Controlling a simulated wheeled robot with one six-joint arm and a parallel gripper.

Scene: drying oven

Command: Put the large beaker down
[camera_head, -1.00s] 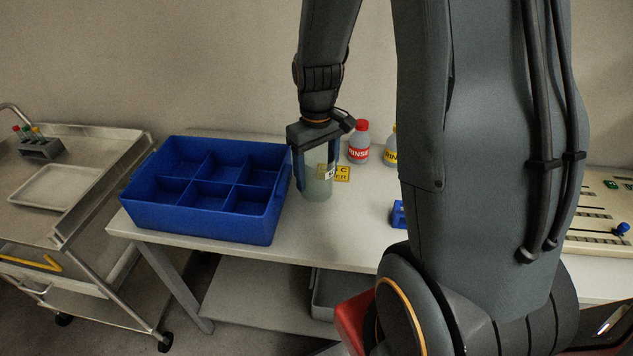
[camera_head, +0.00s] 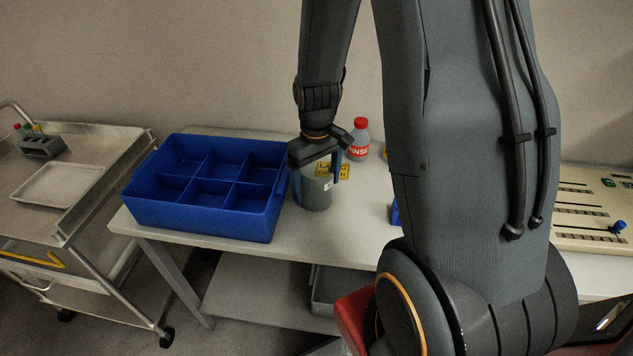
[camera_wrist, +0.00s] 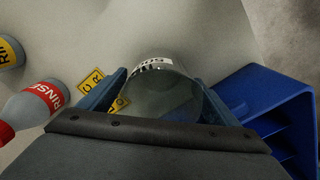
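The large beaker (camera_head: 316,196) is a clear cylinder with greyish contents and a white label. It is upright on or just above the white table (camera_head: 265,247), right of the blue crate; I cannot tell whether its base touches. My gripper (camera_head: 318,178) points down with one finger on each side of the beaker. The wrist view shows the beaker (camera_wrist: 163,95) between the blue fingers of my gripper (camera_wrist: 163,88), which appear to press its sides. A yellow label (camera_head: 341,172) with dark letters lies on the table just behind the beaker, partly hidden.
The blue six-compartment crate (camera_head: 200,222) is empty and close to the beaker's left. A red-capped RINSE bottle (camera_head: 358,143) stands behind right. A yellow-labelled bottle (camera_wrist: 10,52) shows in the wrist view. A small blue object (camera_head: 395,212) is at right, partly hidden by my arm.

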